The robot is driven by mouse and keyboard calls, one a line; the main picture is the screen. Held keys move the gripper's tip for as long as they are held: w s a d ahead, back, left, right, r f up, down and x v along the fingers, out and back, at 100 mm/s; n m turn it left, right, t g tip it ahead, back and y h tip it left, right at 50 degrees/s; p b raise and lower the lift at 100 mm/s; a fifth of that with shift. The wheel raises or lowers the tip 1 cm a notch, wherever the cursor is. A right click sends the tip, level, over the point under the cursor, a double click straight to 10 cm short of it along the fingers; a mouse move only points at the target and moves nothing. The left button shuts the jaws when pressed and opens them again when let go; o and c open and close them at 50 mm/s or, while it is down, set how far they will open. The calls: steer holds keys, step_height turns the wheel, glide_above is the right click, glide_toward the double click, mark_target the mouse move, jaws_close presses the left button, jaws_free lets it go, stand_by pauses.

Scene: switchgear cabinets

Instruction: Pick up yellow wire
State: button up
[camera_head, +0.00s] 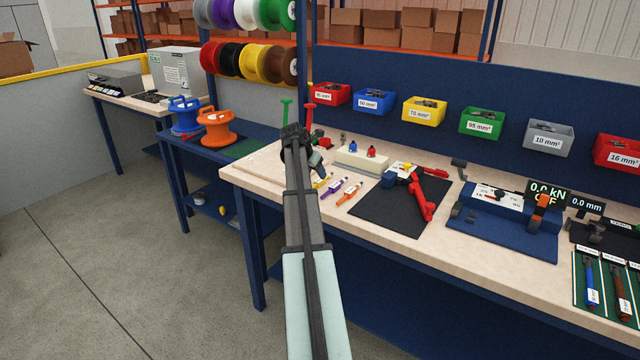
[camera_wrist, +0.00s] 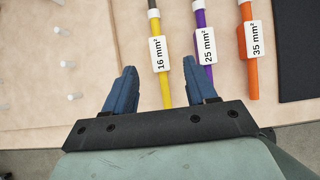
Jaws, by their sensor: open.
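The yellow wire (camera_wrist: 165,91) carries a white "16 mm²" tag and lies on the wooden bench top. In the wrist view its lower end lies between my two fingers in the picture. My gripper (camera_wrist: 158,75) is open and empty, with blue fingers pointing over the bench. I cannot tell its exact height above the wire. In the head view the yellow wire (camera_head: 322,181) shows only partly, beside my arm, which hides some of it. My gripper (camera_head: 315,160) is largely hidden there behind my own wrist.
A purple wire (camera_wrist: 200,20) tagged "25 mm²" lies close to the right finger. An orange wire (camera_wrist: 252,75) tagged "35 mm²" lies farther right, beside a black mat (camera_head: 395,212). Several small white pegs stand left on the bench (camera_head: 258,177).

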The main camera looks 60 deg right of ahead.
mark_target(319, 180)
steer(key=shift+x, duration=2.6)
steer(key=shift+r, duration=0.1)
jaws_close()
